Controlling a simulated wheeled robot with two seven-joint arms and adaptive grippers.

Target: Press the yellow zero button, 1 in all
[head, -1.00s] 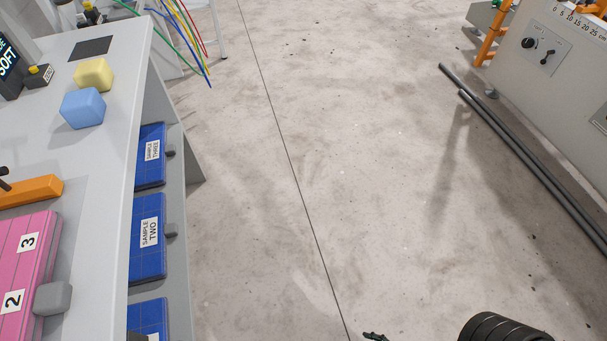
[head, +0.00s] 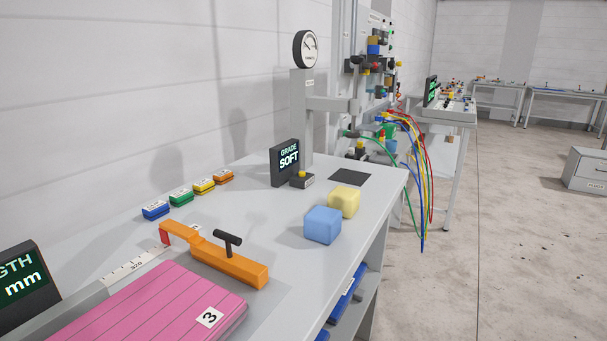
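A small dark box with a yellow button (head: 302,174) on top stands on the grey workbench, just in front of the black display (head: 286,162) reading "GRADE SOFT". The box has a small label too small to read, so I cannot confirm that this is the zero button. Whether the button is pressed cannot be told. Neither of my grippers is in view.
A blue block (head: 322,225) and a yellow block (head: 344,202) stand on the workbench (head: 291,301) near its right edge. Coloured labelled blocks (head: 181,198) line the back.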

